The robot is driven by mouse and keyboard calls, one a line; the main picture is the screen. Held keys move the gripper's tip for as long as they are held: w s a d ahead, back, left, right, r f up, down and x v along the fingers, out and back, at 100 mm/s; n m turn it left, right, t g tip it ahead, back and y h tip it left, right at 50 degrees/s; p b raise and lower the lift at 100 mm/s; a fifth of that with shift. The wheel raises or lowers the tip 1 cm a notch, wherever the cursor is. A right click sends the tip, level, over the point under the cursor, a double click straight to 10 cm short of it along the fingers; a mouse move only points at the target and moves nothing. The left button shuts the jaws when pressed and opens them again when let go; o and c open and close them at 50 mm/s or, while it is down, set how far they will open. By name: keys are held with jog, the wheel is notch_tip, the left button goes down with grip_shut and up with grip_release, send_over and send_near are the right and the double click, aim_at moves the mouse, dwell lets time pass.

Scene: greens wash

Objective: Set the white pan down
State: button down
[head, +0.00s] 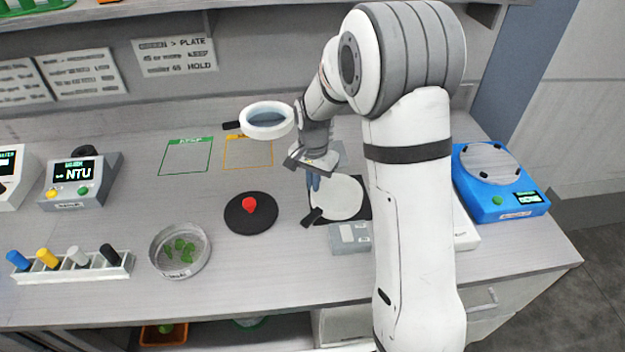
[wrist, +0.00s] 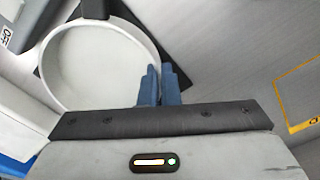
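The white pan (head: 342,196) is a shallow round dish with a dark handle, at the middle of the bench over a dark square pad (head: 363,206). In the wrist view the pan (wrist: 90,65) fills the upper left, with its handle at the top. My gripper (head: 313,184) reaches down to the pan's far left rim. Its two blue fingers (wrist: 159,85) are close together with the rim between them, one inside the pan and one outside. I cannot tell whether the pan's underside touches the pad.
A black disc (head: 238,219) with a red item, a clear dish of greens (head: 163,262) and a grey box (head: 350,240) are nearby. A blue scale (head: 520,200) is right. Green (head: 162,172) and orange outlines (head: 224,166) mark bare bench.

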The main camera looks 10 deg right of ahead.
jog(key=shift+f, duration=0.1)
jog(key=c, duration=1.7)
grip_release()
notch_tip(320, 180, up, 12)
jog(key=s+d+r+n+t, duration=0.1)
jog(key=s+d+n, duration=0.1)
jog(key=s, duration=0.6)
jog(key=s+d+r+n+t, duration=0.1)
jog(key=s+d+n, duration=0.1)
jog(key=s, duration=0.6)
jog(key=s+d+r+n+t, duration=0.1)
jog(key=s+d+n, duration=0.2)
jog(key=s, duration=0.5)
jog(key=shift+s+d+b, duration=0.2)
jog(key=shift+s+b, duration=0.1)
jog(key=shift+b, duration=0.1)
